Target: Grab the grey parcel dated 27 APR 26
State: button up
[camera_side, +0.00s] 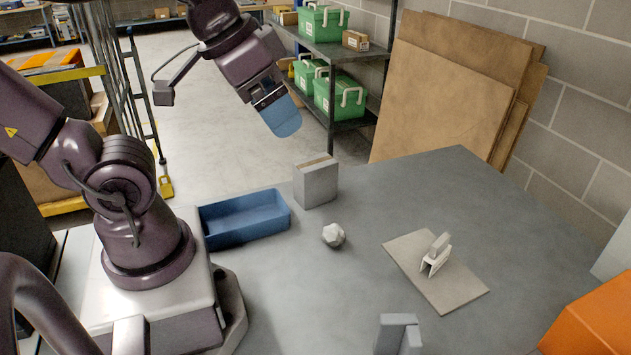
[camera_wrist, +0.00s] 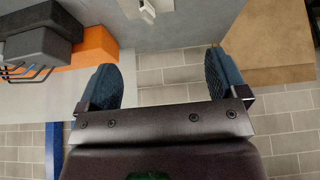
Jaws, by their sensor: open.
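A grey box-shaped parcel (camera_side: 316,185) with a brown strip along its top stands upright on the grey table, right of the blue tray. Another grey upright object (camera_side: 398,336) is partly cut off at the bottom edge of the side view. No date is legible on either. My gripper (camera_side: 282,117) is raised above and behind the table's far edge, apart from the parcel. In the wrist view its two blue pads (camera_wrist: 163,82) are spread wide with only brick wall or floor pattern between them. No parcel can be clearly made out there.
A blue tray (camera_side: 245,228) sits beside my base. A pale faceted lump (camera_side: 333,235) and a beige board (camera_side: 462,293) bearing a whitish clip-like object (camera_side: 436,256) lie on the table. An orange object (camera_side: 597,318) is at right. Shelving with green cases (camera_side: 338,97) stands behind.

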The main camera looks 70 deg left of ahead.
jog(key=s+a+f+n+g+y, duration=0.25)
jog(key=a+f+n+g, duration=0.2)
jog(key=a+f, duration=1.6)
jog(key=m+t, duration=0.3)
jog(key=t, duration=0.9)
send_near(304, 165)
jog(key=x, duration=0.6)
jog(key=shift+w+a+r, duration=0.15)
jog(key=shift+w+r, duration=0.15)
jog(key=shift+d+f+x, duration=0.1)
jog(key=shift+f+x, duration=0.1)
jog(key=shift+x, duration=1.1)
jog(key=shift+d+f+x, duration=0.1)
jog(key=shift+f+x, duration=0.1)
jog(key=shift+x, duration=1.1)
jog(key=shift+s, duration=0.15)
jog(key=c, duration=1.2)
